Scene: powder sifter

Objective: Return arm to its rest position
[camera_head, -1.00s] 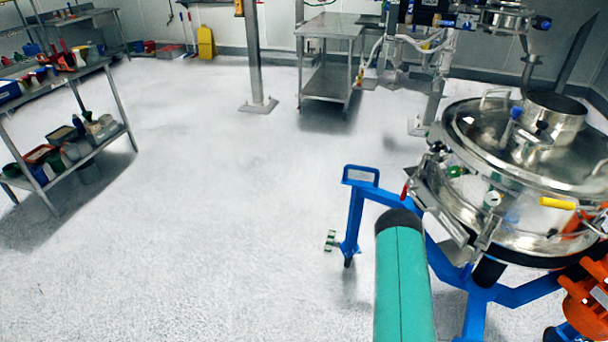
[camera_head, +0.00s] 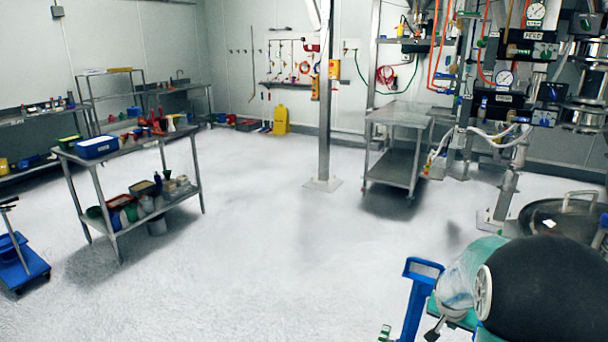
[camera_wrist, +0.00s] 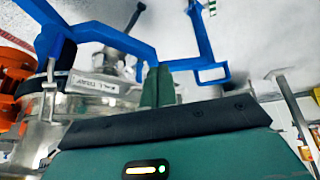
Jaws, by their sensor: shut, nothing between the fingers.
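My gripper (camera_wrist: 160,72) shows in the wrist view as two green fingers pressed together, shut and empty. My arm, with teal links and a large dark rounded joint, fills the lower right of the head view; the fingers cannot be made out there. The powder sifter's steel body (camera_head: 556,214) shows at the right edge of the head view, mostly hidden behind my arm. Its blue frame (camera_head: 418,297) stands beside the arm. In the wrist view the blue frame (camera_wrist: 112,28) runs beyond the fingers, with steel sifter parts (camera_wrist: 98,88) to their left.
An orange unit (camera_wrist: 14,76) sits at the wrist view's left edge. A steel shelf cart (camera_head: 130,150) with bins and bottles stands left. A steel table (camera_head: 398,116) and a post (camera_head: 323,110) stand at the back. The floor between is clear.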

